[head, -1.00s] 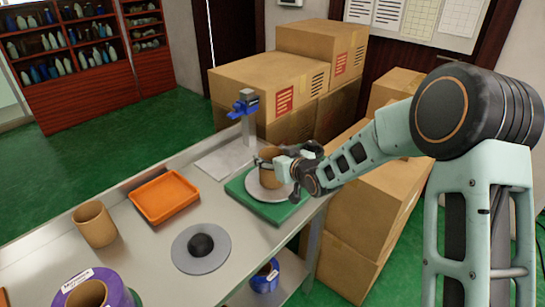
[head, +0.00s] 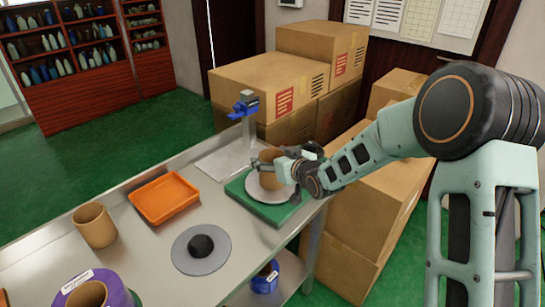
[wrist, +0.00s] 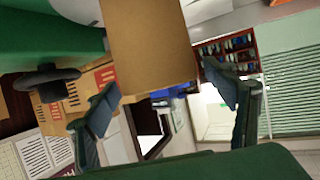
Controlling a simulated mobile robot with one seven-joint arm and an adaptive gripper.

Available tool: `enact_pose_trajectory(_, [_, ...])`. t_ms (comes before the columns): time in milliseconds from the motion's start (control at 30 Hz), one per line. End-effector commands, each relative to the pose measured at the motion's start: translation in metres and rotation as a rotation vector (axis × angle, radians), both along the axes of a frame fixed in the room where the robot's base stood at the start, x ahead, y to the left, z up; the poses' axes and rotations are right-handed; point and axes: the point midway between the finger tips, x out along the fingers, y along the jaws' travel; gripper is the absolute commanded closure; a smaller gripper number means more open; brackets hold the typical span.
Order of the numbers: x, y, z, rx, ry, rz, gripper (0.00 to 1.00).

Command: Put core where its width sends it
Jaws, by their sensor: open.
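A brown cardboard core (head: 269,179) stands upright on a pale round plate on the green base (head: 240,191), at the table's right end. My gripper (head: 274,164) is beside this core, on its right side, with its fingers open. In the wrist view the core (wrist: 150,35) lies ahead between the two spread fingers, with gaps on both sides; the near end of the core is toward the fingertips. A second brown core (head: 95,225) stands upright on the table at the left. An orange tray (head: 163,198) lies between the two cores.
A grey disc with a black knob (head: 200,247) lies at the table's middle front. A purple roll (head: 90,290) is at the front left. A stand with a blue clamp (head: 243,107) rises behind the green base. Cardboard boxes (head: 265,85) are stacked behind and right.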

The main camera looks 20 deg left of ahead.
Motion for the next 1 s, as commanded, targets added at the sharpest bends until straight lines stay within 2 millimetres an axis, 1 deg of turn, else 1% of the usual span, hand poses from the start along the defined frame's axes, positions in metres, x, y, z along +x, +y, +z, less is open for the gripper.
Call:
enact_pose_trajectory(33, [-0.004,-0.007,0.004,-0.001,-0.002,-0.002,0.23])
enact_pose_trajectory(300, [-0.040,-0.043,0.026,-0.002,-0.002,-0.003,0.23])
enact_pose_trajectory(500, [-0.062,-0.064,0.038,-0.001,-0.001,-0.001,0.23])
enact_pose_trajectory(700, [-0.073,-0.074,0.043,-0.001,-0.001,-0.001,0.23])
enact_pose_trajectory(1000, [-0.074,-0.075,0.043,0.000,0.000,-0.001,0.23])
